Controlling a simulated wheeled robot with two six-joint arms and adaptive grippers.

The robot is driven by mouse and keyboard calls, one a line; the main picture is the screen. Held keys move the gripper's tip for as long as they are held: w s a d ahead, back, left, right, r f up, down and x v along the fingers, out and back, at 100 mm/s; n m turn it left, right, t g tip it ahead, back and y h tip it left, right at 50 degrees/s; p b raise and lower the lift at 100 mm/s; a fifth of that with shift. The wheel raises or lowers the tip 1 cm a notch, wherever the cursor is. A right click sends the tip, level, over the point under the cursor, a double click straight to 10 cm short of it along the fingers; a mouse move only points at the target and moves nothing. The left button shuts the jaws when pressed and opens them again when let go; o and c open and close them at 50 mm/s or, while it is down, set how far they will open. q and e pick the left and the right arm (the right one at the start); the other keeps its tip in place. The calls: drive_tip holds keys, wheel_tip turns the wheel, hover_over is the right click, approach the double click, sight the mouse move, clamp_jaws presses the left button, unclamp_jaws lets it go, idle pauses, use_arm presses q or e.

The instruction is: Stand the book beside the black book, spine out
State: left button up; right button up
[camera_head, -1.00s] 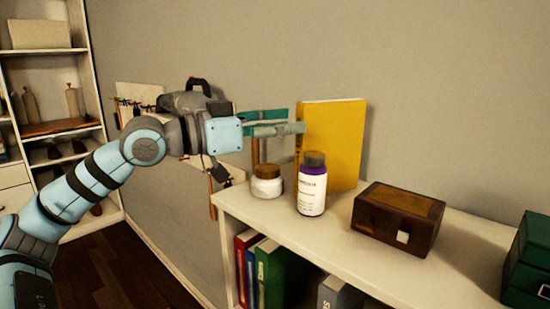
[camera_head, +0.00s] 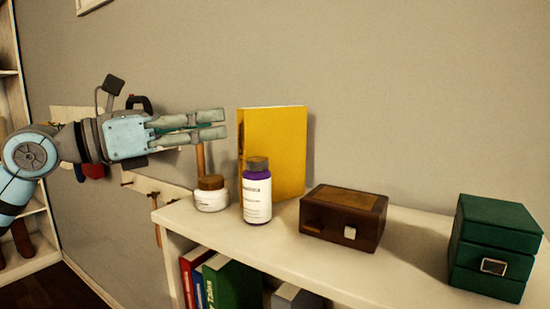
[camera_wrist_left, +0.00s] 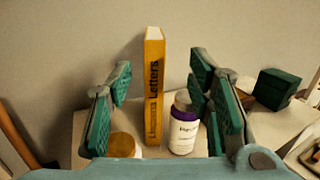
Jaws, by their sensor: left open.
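A yellow book (camera_head: 273,150) stands upright on the white shelf top, near the wall. In the left wrist view its spine (camera_wrist_left: 154,90), lettered "Letters", faces my left gripper and lies between the fingers, beyond them. My left gripper (camera_head: 224,123) is open and empty. In the head view its fingertips are just left of the book's upper edge, level with its upper part, with a small gap showing. I cannot make out a black book in any view. My right gripper is not in view.
A purple-and-white bottle (camera_head: 257,192) stands in front of the yellow book, with a brown-lidded jar (camera_head: 211,194) to its left. A wooden box (camera_head: 344,217) and green box (camera_head: 495,247) stand right. Red, blue and green (camera_head: 234,285) books stand on the shelf below.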

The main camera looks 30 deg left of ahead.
sight(274, 127)
use_arm(q)
drive_tip(key=shift+y, duration=0.7)
drive_tip(key=p+x, duration=0.1)
drive_tip(key=p, duration=0.1)
drive_tip(key=p+x, duration=0.4)
drive_tip(key=shift+w+a+f, duration=0.3)
drive_tip(key=p+x, duration=0.1)
drive_tip(key=x, duration=0.1)
drive_tip(key=p+x, duration=0.1)
drive_tip(key=shift+w+d+f, duration=0.1)
drive_tip(key=shift+w+f, duration=0.3)
drive_tip(key=p+x, duration=0.1)
drive_tip(key=x, duration=0.1)
drive_tip(key=p+x, duration=0.1)
drive_tip(key=x, duration=0.2)
drive_tip(key=shift+d+f, duration=0.25)
drive_tip(key=shift+d, duration=0.25)
drive_tip(key=shift+w+f, duration=0.1)
drive_tip(key=shift+w, duration=0.05)
drive_tip(key=shift+s+a, duration=0.15)
drive_tip(key=shift+s, duration=0.05)
drive_tip(key=c, duration=0.6)
clamp_jaws()
